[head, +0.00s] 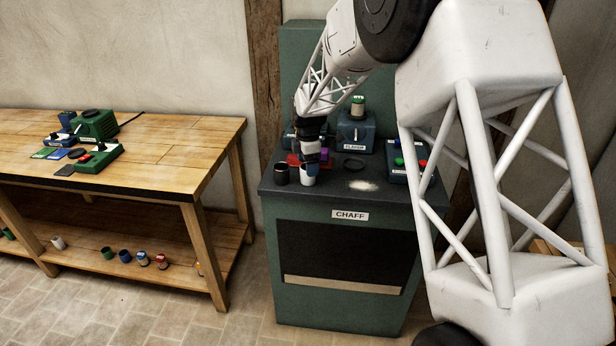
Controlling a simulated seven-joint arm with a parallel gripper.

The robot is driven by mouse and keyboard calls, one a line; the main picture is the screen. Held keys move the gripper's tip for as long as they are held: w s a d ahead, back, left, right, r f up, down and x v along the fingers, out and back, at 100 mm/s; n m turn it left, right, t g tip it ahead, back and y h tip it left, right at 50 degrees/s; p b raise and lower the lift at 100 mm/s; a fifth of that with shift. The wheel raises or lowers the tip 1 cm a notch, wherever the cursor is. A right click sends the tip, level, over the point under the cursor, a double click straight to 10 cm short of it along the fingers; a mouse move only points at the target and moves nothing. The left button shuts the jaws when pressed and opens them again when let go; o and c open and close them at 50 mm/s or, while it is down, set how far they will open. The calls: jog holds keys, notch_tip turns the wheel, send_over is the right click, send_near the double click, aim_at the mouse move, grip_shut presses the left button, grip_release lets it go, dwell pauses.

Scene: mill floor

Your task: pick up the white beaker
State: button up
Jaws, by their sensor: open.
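The white beaker (308,178) stands near the front left of the dark top of the green cabinet (337,318). My gripper (309,168) points down right at the beaker and covers its upper part. The jaws are open. I cannot tell whether the fingers are around the beaker or just in front of it. A second white cup (58,243) lies or stands on the lower shelf of the wooden table, too small to tell more.
A black cup (281,174) stands just left of the beaker. A red item (293,159) is behind it. A black ring (354,164), a pale powder patch (362,185) and a button box (408,171) are to the right. A wooden table (190,160) with devices stands left.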

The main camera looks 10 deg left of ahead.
jog(key=shift+f, duration=2.05)
jog(key=shift+c, duration=0.3)
jog(key=c, duration=1)
jog(key=shift+r, duration=0.2)
jog(key=shift+r, duration=0.5)
notch_tip(320, 180, up, 2)
jog(key=shift+r, duration=0.1)
jog(key=s+d, duration=0.2)
jog(key=s, duration=0.3)
jog(key=s+d+r, duration=0.1)
jog(key=s, duration=0.4)
jog(key=s+d, duration=0.2)
jog(key=s, duration=0.3)
jog(key=shift+d+r, duration=0.2)
jog(key=shift+d, duration=0.15)
